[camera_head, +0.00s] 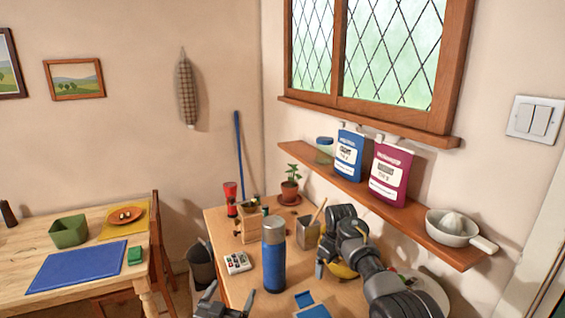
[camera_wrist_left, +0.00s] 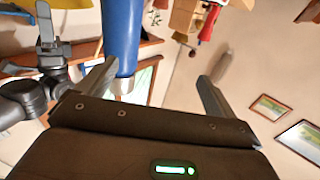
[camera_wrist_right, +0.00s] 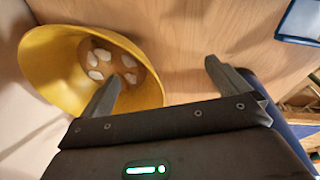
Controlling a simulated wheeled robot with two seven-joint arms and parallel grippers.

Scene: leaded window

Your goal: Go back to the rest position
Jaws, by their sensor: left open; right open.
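My left gripper (camera_head: 230,290) is open and empty at the bottom of the head view, in front of the work table's near edge. In the left wrist view its fingers (camera_wrist_left: 158,78) are apart, with the blue flask beyond the left finger. My right gripper (camera_head: 338,264) is open above the table, by the yellow bowl (camera_head: 345,271).
A blue flask (camera_head: 273,268) stands on the table between my grippers. A grey pot (camera_head: 309,236), a potted plant (camera_head: 289,190) and a calculator-like item (camera_head: 237,262) are behind.

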